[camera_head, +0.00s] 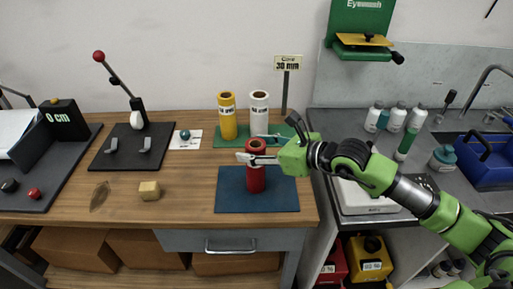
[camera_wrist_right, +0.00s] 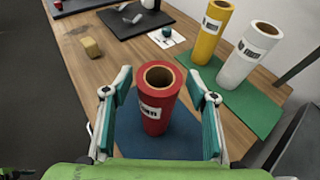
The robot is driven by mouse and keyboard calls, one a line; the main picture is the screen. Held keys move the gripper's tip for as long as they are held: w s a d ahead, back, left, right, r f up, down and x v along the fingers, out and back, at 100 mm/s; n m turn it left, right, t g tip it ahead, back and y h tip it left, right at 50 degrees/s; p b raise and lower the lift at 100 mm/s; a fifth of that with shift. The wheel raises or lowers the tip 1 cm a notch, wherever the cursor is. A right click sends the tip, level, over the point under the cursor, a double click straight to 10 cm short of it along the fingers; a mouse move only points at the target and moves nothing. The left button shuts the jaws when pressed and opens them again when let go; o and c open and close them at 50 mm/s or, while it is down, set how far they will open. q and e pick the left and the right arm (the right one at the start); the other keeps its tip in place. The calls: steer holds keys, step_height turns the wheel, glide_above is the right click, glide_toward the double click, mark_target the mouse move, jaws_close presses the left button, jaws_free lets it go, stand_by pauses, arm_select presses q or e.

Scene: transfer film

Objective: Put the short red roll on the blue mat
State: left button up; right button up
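The short red roll (camera_head: 256,180) stands upright on the blue mat (camera_head: 228,203), near its middle, with mat showing around its base. In the right wrist view the red roll (camera_wrist_right: 155,105) shows its open top and a white label. My right gripper (camera_head: 262,148) is around the roll's upper part, one finger in front and one behind. In the right wrist view its fingers (camera_wrist_right: 158,88) are spread, with a narrow gap on each side of the roll. The gripper is open. My left gripper is not in view.
A yellow roll (camera_head: 228,122) and a white roll (camera_head: 259,110) stand on a green mat (camera_head: 219,142) behind, near a "30 mm" sign (camera_head: 288,63). A wooden block (camera_head: 149,191) and a lever panel (camera_head: 118,158) are to the left. A sink counter (camera_head: 330,120) is at right.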

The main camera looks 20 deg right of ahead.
steer(key=shift+r, duration=0.1)
steer(key=shift+r+p, duration=0.25)
steer(key=shift+p, duration=0.1)
steer(key=p+v, duration=0.2)
steer(key=v, duration=1)
steer(key=shift+f, duration=0.15)
